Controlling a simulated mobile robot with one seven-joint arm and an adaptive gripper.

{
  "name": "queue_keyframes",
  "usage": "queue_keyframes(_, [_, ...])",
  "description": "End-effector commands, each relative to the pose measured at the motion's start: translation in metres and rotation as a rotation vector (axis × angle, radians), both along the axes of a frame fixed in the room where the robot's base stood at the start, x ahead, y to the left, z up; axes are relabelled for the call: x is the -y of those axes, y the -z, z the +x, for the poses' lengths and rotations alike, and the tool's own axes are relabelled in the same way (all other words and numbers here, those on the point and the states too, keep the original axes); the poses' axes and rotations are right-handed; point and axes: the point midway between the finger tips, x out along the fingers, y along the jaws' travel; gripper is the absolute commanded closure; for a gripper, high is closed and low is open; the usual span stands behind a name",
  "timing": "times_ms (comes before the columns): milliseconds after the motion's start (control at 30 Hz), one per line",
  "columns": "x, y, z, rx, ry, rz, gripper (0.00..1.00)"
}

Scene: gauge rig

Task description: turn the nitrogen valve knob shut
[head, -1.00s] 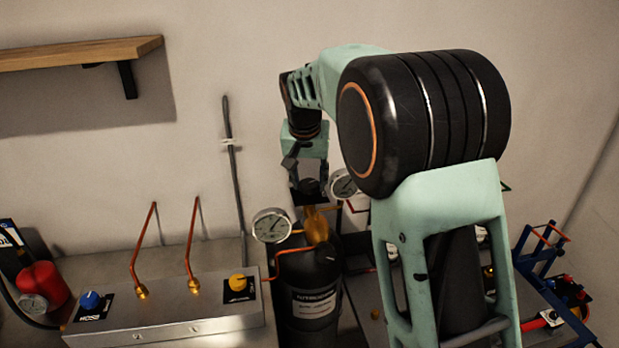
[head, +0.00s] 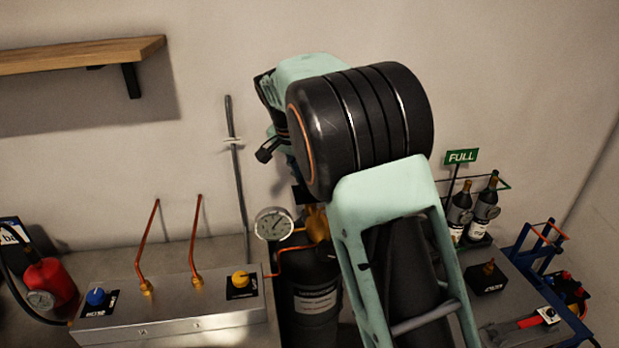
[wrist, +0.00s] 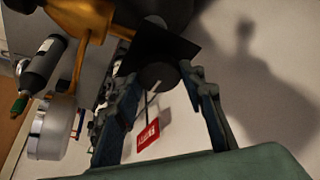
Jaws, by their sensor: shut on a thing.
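The nitrogen cylinder (head: 316,300) is black with a white label and stands at the lower middle of the head view. Its brass valve (head: 317,226) is partly covered by my arm. In the wrist view a dark round knob (wrist: 158,76) in front of a black square plate (wrist: 157,46) sits between the fingertips of my gripper (wrist: 161,80). The fingers are closed in on the knob from both sides. How far the knob is turned cannot be told. In the head view my arm hides the fingers and most of the knob.
A round gauge (head: 272,224) stands left of the valve, close to my gripper. A steel box (head: 190,322) carries a blue knob (head: 96,297) and a yellow knob (head: 240,280). Dark bottles (head: 482,212) stand by a green FULL sign (head: 461,156) at right.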

Motion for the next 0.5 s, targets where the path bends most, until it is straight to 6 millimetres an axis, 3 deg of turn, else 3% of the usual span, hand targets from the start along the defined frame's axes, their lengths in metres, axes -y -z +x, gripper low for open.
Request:
queue_keyframes(267, [-0.0002, -0.0006, 0.0002, 0.001, 0.002, 0.002, 0.87])
queue_keyframes(300, [-0.0002, -0.0007, 0.0002, 0.001, 0.002, 0.002, 0.62])
queue_keyframes(433, [-0.0002, -0.0005, 0.0001, 0.001, 0.001, 0.001, 0.48])
queue_keyframes(500, [-0.0001, -0.0004, 0.0001, 0.001, 0.001, 0.001, 0.45])
